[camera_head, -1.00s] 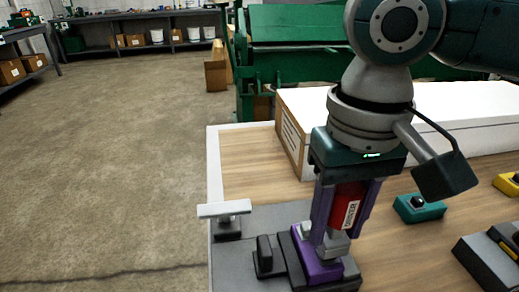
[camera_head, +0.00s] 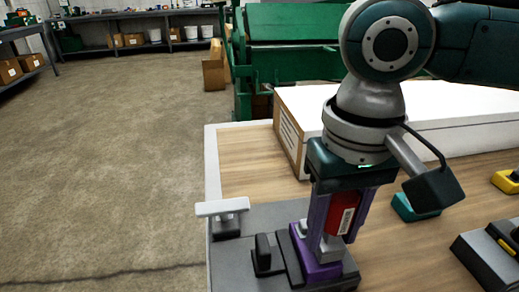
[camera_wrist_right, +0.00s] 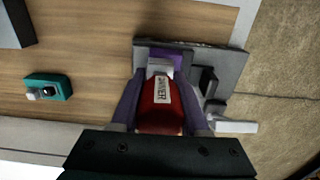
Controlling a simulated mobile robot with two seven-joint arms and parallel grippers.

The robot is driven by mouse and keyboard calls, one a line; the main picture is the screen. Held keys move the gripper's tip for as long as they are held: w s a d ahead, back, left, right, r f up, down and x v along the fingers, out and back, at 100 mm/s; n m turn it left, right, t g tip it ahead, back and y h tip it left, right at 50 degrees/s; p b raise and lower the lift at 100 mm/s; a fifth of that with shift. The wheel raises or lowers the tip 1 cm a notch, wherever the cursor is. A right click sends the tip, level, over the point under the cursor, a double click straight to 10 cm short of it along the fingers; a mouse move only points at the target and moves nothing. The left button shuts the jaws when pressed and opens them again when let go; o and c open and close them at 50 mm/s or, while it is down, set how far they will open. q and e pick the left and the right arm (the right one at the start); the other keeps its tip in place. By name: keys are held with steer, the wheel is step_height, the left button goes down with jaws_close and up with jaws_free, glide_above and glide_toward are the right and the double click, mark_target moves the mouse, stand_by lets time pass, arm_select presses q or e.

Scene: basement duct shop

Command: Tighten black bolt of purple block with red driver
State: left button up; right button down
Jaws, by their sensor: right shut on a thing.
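My right gripper (camera_head: 338,228) is shut on the red driver (camera_head: 343,210), which carries a white label. It holds the driver about upright above the purple block (camera_head: 318,268). The driver's lower end is at the top of the block. The black bolt is hidden behind the driver and fingers, so I cannot tell if the tip touches it. The block sits in a grey fixture (camera_head: 232,264) with a black clamp part beside it. In the right wrist view the driver (camera_wrist_right: 162,108) lies between the purple fingers, with the purple block (camera_wrist_right: 160,55) beyond. My left gripper is not in view.
A dark grey fixture (camera_head: 480,260) stands at the front right. A long white-topped box (camera_head: 450,110) lies behind. A white T-handle (camera_head: 222,207) rises at the left.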

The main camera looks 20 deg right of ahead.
steer(key=shift+f, duration=0.1)
stand_by(0.5)
steer(key=shift+m+p, duration=1)
steer(key=shift+p, duration=0.4)
steer(key=shift+m+p, duration=0.6)
steer(key=shift+p, duration=0.45)
steer(key=shift+m+p, duration=0.8)
steer(key=shift+m, duration=0.1)
steer(key=shift+m+p, duration=0.9)
steer(key=shift+p, duration=0.1)
